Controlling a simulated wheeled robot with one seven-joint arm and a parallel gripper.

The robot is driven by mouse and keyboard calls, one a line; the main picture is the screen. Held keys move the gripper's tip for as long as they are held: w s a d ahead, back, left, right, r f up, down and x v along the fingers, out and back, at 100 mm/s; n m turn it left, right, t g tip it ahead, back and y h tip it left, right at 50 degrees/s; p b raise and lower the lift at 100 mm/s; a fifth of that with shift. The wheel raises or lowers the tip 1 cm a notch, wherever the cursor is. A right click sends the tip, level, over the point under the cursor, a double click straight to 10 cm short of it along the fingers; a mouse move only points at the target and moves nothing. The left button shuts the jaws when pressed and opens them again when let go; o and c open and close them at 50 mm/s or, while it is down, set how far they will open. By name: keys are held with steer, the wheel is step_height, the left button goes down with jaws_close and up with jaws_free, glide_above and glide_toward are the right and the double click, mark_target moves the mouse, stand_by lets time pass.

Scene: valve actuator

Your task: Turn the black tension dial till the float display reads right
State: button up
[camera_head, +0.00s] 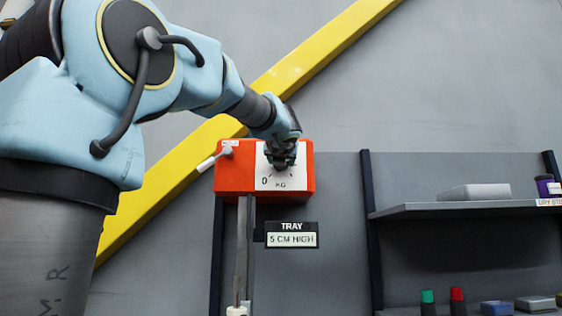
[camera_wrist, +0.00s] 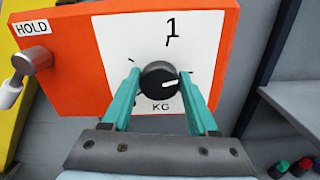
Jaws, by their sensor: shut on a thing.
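The black tension dial (camera_wrist: 158,80) sits on a white scale plate on the front of the orange box (camera_head: 235,185), above the mark "KG". Its white pointer line points to the right in the wrist view. A "1" shows above the dial in the wrist view, and a "0" shows at its lower left in the head view. My gripper (camera_wrist: 159,76) has its two teal fingers shut on the dial, one on each side. In the head view my gripper (camera_head: 281,160) hides most of the dial. The float display (camera_head: 292,240) below the box reads "TRAY 5 CM HIGH".
A white-handled lever (camera_wrist: 22,72) labelled "HOLD" is at the box's left. A vertical rod (camera_head: 243,250) hangs below the box. A yellow diagonal beam (camera_head: 310,62) crosses the wall behind. A shelf (camera_head: 450,209) with several items stands at the right.

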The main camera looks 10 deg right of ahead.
steer(key=shift+f, duration=0.15)
steer(key=o, duration=1.4)
steer(key=s+b, duration=0.1)
steer(key=s, duration=0.2)
steer(key=s+a+b, duration=0.1)
steer(key=s, duration=0.3)
steer(key=s+a+b, duration=0.1)
steer(key=s, duration=0.2)
steer(key=shift+s+b, duration=0.3)
